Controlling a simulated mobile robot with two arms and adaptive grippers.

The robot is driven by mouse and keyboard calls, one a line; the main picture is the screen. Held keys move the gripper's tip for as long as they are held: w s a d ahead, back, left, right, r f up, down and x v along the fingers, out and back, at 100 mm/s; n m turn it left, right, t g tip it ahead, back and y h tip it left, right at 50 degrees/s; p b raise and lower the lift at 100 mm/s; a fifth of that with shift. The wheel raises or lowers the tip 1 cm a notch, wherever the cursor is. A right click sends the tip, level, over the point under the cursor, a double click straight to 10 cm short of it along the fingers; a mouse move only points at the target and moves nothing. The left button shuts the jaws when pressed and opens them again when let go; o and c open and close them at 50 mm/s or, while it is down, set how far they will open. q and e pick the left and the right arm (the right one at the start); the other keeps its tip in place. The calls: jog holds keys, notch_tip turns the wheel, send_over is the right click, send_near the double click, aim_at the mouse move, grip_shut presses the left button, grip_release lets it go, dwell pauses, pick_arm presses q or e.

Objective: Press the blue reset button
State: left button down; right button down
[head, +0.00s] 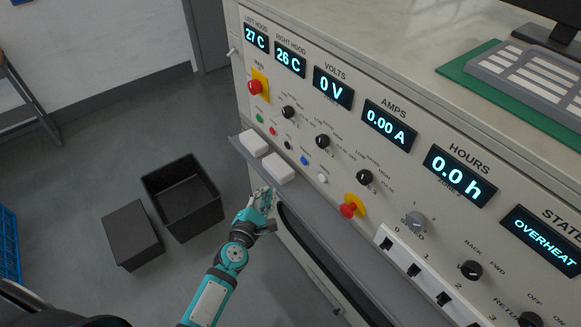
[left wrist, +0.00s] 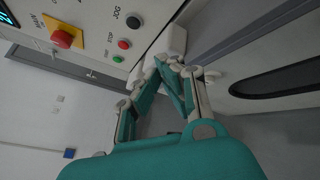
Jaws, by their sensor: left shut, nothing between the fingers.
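The blue button (head: 304,160) is on the sloped control panel, in the row of small buttons below the black knobs. It does not show in the left wrist view. My left gripper (head: 263,198) is below and left of it, in front of the ledge and apart from the button. In the left wrist view its fingers (left wrist: 172,66) are closed together with nothing between them, close to a white block (left wrist: 174,40). My right gripper is not in view. The state display (head: 546,240) reads OVERHEAT.
Two white blocks (head: 279,169) sit on the ledge (head: 262,172) under the buttons. Red emergency knobs (head: 255,87) and (head: 348,209) stick out of the panel. A white button (head: 322,177) is right of the blue one. A black open bin (head: 181,195) stands on the floor.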

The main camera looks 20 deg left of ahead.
aim_at(304, 161)
pick_arm(q)
jog(key=r, duration=0.1)
jog(key=r+n, duration=0.1)
jog(key=w+r, duration=0.1)
jog(key=shift+a+n+t, duration=0.25)
jog(key=shift+n+t, duration=0.15)
jog(key=shift+f, duration=0.1)
jog(key=shift+w+d, duration=0.9)
jog(key=shift+w, duration=0.25)
jog(key=shift+w+d, duration=0.9)
jog(key=shift+w, duration=0.3)
jog(key=shift+w+d, duration=0.9)
jog(key=shift+w, duration=0.25)
jog(key=shift+w+d, duration=0.25)
jog(key=shift+w, duration=0.05)
jog(key=shift+w+d, duration=0.25)
jog(key=shift+w, duration=0.05)
jog(key=shift+s+a, duration=0.5)
jog(key=shift+s, duration=0.15)
